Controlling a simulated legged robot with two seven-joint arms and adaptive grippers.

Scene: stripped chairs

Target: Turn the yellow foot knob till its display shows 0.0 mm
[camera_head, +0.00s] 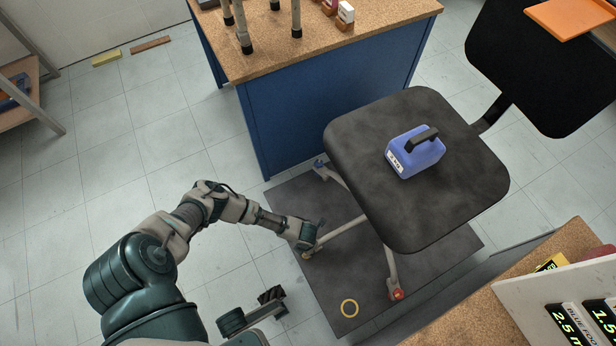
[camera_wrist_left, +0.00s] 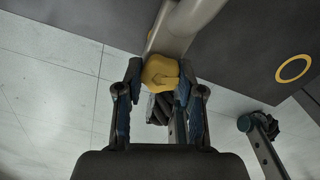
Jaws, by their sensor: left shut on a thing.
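The yellow foot knob (camera_wrist_left: 158,72) sits at the end of a pale chair leg in the left wrist view. My left gripper (camera_head: 308,248) is low at the near left chair leg in the head view. In the left wrist view my left gripper (camera_wrist_left: 157,92) has its fingers on both sides of the knob, shut on it. In the head view the gripper mostly hides the knob. A white panel (camera_head: 530,300) at the lower right bears green-digit displays, one labelled for the blue foot; the yellow foot's reading cannot be made out. My right gripper is not in view.
The chair (camera_head: 350,150) stands on a dark mat (camera_head: 290,205), with a blue-violet box (camera_head: 415,155) on its seat. A red foot (camera_head: 398,294) and a blue foot (camera_head: 319,163) show. A yellow ring (camera_head: 349,308) marks the mat. A blue workbench (camera_head: 310,115) stands behind; open floor lies left.

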